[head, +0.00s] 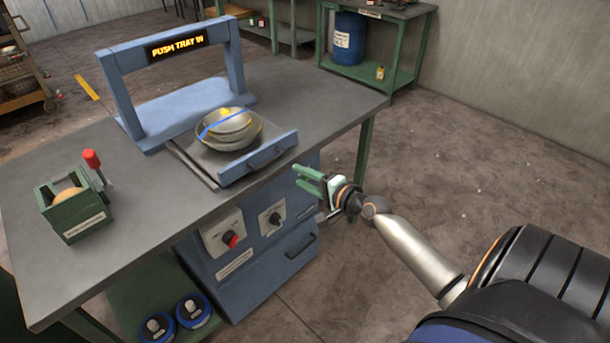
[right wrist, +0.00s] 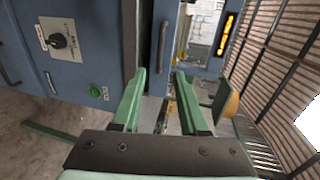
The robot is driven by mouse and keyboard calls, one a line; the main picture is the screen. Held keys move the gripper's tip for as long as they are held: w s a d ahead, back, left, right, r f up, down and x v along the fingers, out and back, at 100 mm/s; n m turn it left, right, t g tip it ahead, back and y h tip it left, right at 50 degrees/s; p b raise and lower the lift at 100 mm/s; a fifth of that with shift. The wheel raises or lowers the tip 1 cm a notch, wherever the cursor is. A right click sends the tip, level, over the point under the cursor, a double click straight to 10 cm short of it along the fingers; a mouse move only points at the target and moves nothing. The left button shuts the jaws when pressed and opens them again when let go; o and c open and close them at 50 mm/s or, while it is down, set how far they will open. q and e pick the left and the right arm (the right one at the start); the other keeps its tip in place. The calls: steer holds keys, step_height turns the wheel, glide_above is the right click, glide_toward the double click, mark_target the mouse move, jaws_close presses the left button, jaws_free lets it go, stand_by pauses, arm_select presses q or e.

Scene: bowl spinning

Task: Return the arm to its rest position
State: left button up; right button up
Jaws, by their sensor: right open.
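My right gripper (head: 308,180) is in the head view, at the front right edge of the table, beside the blue machine. Its green fingers are open and empty. In the right wrist view the open fingers (right wrist: 157,98) point toward the machine's blue front, with nothing between them. My right arm reaches in from the lower right. My left gripper is not in view. On the table, metal bowls (head: 231,128) are stacked on the pulled-out tray (head: 180,160), with a blue strip across them. The tray's blue front with handle (head: 264,155) faces my gripper.
The machine's sign (head: 177,44) reads "PUSH TRAY IN". Below are a panel with a red knob (head: 231,240) and a blue drawer (head: 268,275). A green box with a red-topped lever (head: 75,208) stands at the table's left. The floor to the right is clear.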

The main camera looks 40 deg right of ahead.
steer(key=shift+s+r, duration=0.1)
steer(key=shift+s, duration=0.15)
stand_by(0.4)
steer(key=s+a+f+n+g+p, duration=0.2)
steer(key=s+a+f+n+g, duration=0.1)
steer(key=s+a+f+n, duration=0.4)
steer(key=s+a+f+n+g+y+p, duration=0.1)
steer(key=s+a+f+n+g, duration=0.2)
steer(key=s+a+f+n, duration=0.5)
steer(key=s+a+n, duration=0.4)
steer(key=s+a, duration=0.3)
steer(key=a, duration=0.1)
steer(key=shift+p, duration=0.35)
